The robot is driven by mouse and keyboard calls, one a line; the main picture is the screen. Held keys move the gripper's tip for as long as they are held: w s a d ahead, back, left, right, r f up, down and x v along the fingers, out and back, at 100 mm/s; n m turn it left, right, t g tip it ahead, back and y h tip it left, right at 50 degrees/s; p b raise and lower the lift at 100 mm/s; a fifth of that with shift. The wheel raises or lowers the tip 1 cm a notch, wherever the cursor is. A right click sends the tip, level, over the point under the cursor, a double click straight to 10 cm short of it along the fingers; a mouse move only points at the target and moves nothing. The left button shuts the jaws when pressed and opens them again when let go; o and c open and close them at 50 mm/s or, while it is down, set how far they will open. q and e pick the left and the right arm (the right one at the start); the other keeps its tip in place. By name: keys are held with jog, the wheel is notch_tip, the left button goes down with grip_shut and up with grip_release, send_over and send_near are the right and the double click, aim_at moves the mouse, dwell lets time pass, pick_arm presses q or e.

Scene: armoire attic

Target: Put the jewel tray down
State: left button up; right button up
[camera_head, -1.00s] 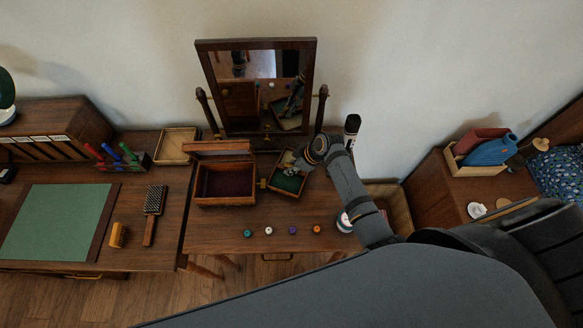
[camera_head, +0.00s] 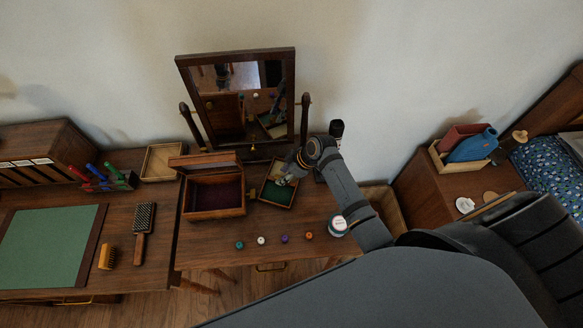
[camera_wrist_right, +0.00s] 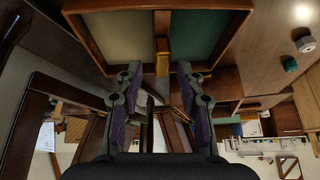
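The jewel tray (camera_head: 291,164) is a small open wooden tray with a green-lined part. It appears to lie on the dressing table (camera_head: 215,252), slightly turned, just right of the open wooden box. In the right wrist view the tray (camera_wrist_right: 105,5) shows a cream half and a green half, with a wooden tab on its near wall. My right gripper (camera_head: 288,181) is at the tray's right side. In the wrist view its fingers (camera_wrist_right: 160,72) stand apart on either side of the tab, with gaps visible. The tray's underside is hidden. My left gripper is out of view.
The open box (camera_head: 214,213) with dark red lining stands close left of the tray. A tilting mirror (camera_head: 290,100) is behind, a dark bottle (camera_head: 336,129) behind the arm. Several small coloured pieces (camera_head: 284,239) and a white-lidded tin (camera_head: 338,226) are in front.

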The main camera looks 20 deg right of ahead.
jog(key=v, duration=0.9)
jog(key=shift+s+r, duration=0.2)
jog(key=shift+r, duration=0.05)
jog(key=shift+d, duration=0.1)
